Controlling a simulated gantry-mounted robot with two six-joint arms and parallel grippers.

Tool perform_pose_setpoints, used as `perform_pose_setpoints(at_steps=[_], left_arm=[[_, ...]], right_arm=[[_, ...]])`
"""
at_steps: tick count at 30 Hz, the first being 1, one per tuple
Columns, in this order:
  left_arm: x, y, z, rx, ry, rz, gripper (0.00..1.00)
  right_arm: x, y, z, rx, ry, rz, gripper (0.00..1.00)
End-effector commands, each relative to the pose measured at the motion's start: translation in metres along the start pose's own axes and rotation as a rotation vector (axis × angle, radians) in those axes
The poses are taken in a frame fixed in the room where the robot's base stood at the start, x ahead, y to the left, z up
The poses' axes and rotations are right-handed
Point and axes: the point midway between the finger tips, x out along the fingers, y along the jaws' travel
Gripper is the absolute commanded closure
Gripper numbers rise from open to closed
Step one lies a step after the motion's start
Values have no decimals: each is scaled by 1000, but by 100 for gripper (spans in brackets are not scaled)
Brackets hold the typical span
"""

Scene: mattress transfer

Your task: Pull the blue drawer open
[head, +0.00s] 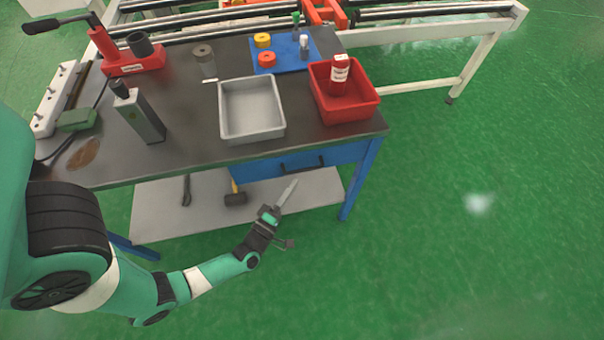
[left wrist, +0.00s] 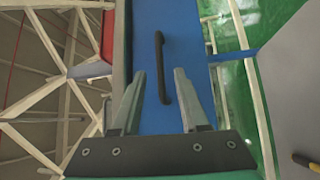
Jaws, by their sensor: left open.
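The blue drawer (head: 265,169) is under the right part of the dark bench top and looks closed, its front about flush with the bench frame. Its black bar handle (head: 302,166) runs along the front. In the left wrist view the drawer front (left wrist: 195,30) fills the middle, and the handle (left wrist: 160,65) stands upright in the picture. My left gripper (head: 290,187) is in front of and below the drawer, pointing toward it. Its two grey fingers (left wrist: 160,75) are apart, with the handle's lower part seen between them; contact cannot be told. My right gripper is not in view.
On the bench (head: 190,150) are a grey tray (head: 225,128), a red bin (head: 350,114) holding a red bottle (head: 339,75), and a blue mat (head: 288,64) with small parts. A lower shelf (head: 160,215) holds a hammer (head: 235,199). Green floor (head: 480,250) is clear at right.

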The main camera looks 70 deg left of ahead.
Motion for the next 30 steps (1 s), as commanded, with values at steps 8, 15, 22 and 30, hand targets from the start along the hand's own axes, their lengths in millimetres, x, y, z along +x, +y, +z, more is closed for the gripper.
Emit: perform_pose_setpoints(at_steps=[8,15,22,30], left_arm=[[50,-1,0,0,1,2,56],[58,0,0,0,-1,0,56],[58,0,1,0,-2,0,76],[58,0,1,0,-2,0,100]], right_arm=[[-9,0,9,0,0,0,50],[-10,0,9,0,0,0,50],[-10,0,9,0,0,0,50],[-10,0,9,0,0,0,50]])
